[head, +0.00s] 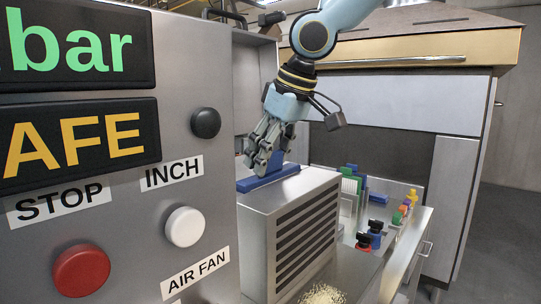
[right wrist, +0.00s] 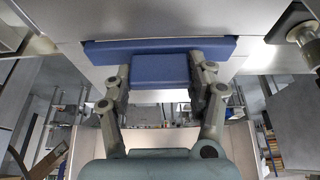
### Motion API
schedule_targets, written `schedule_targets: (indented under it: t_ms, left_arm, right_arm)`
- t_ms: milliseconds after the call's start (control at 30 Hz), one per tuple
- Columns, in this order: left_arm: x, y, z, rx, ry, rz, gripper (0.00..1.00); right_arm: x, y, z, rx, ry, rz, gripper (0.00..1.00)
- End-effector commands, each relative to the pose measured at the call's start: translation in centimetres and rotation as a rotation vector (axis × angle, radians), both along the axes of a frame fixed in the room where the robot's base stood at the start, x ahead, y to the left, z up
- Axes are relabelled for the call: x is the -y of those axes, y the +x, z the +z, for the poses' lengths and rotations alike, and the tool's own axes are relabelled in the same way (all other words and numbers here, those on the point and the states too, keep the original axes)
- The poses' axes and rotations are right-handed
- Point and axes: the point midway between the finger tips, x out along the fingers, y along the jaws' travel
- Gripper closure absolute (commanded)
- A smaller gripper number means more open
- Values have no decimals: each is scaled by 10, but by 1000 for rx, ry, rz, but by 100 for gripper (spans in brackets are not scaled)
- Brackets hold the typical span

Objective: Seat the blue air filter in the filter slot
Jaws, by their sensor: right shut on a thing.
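The blue air filter (head: 268,177) is at the top of the grey louvred metal box (head: 300,200), its long blue flange along the top face. My right gripper (head: 262,158) reaches down from above and is shut on the filter's raised block. In the right wrist view my right gripper (right wrist: 160,75) has a finger on each side of the blue block, and the wide blue flange of the air filter (right wrist: 110,50) lies against a pale grey surface. The filter slot is not visible; I cannot tell how deep the filter sits. My left gripper is out of view.
A control panel (head: 195,140) with a red button (head: 82,271), a white button (head: 184,226) and a black knob (head: 205,123) fills the left. A bench (head: 420,225) with small coloured parts is to the right. Pale chips (head: 324,293) lie below the louvres.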

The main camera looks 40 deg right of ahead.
Motion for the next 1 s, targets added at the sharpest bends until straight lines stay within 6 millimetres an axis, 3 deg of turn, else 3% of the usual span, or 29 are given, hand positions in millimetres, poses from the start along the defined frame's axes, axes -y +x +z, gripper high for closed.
schedule_targets:
  t_ms: [67,100,233,633,1000]
  left_arm:
    - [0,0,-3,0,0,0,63]
    - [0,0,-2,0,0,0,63]
    - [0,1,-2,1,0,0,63]
    - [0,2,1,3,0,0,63]
    - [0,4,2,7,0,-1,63]
  right_arm:
    - [0,0,-4,0,0,0,100]
    - [0,0,-3,-1,0,0,39]
    - [0,0,-2,-1,0,0,22]
    - [0,-1,7,3,1,-1,20]
    - [2,-29,76,8,2,-1,20]
